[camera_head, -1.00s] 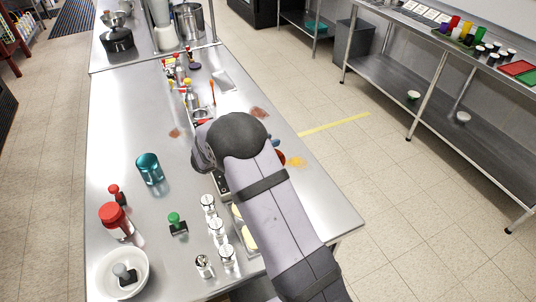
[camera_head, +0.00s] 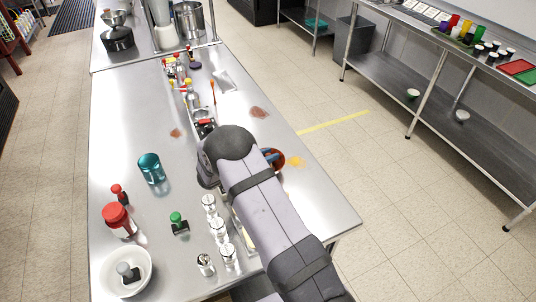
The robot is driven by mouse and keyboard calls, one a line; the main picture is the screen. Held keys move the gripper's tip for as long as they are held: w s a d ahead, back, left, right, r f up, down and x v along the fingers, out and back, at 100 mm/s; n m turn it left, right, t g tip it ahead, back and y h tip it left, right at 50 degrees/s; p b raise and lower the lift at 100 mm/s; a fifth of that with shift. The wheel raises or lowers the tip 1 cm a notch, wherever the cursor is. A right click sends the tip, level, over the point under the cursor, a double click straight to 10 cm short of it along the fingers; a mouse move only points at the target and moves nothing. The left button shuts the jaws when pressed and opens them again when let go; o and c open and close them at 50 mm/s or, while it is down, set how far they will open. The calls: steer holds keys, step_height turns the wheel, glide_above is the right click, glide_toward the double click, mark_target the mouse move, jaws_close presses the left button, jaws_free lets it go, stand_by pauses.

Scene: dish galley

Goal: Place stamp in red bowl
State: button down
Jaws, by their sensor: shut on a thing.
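My gripper is hidden behind my own arm, so what it holds cannot be seen. A red bowl (camera_head: 279,158) shows only in part at the right edge of my arm, with something blue in it. A stamp with a green knob and dark base (camera_head: 179,222) stands on the steel counter. A stamp-like piece with a red knob (camera_head: 119,193) stands behind the red-capped jar. A grey-knobbed stamp (camera_head: 126,272) sits in the white bowl (camera_head: 144,261) at the front left.
A teal cup (camera_head: 151,169), a red-capped jar (camera_head: 117,217) and several metal-topped shakers (camera_head: 219,229) stand on the counter (camera_head: 130,120). A black thing with red on it (camera_head: 204,125) lies just beyond my arm, near bottles (camera_head: 191,98). An orange spill (camera_head: 296,161) marks the right side.

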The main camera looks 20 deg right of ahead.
steer(key=shift+f, duration=0.2)
steer(key=c, duration=1.6)
jaws_free()
steer(key=shift+o, duration=0.2)
steer(key=shift+r, duration=0.2)
steer(key=b+v, duration=0.4)
steer(key=v, duration=0.8)
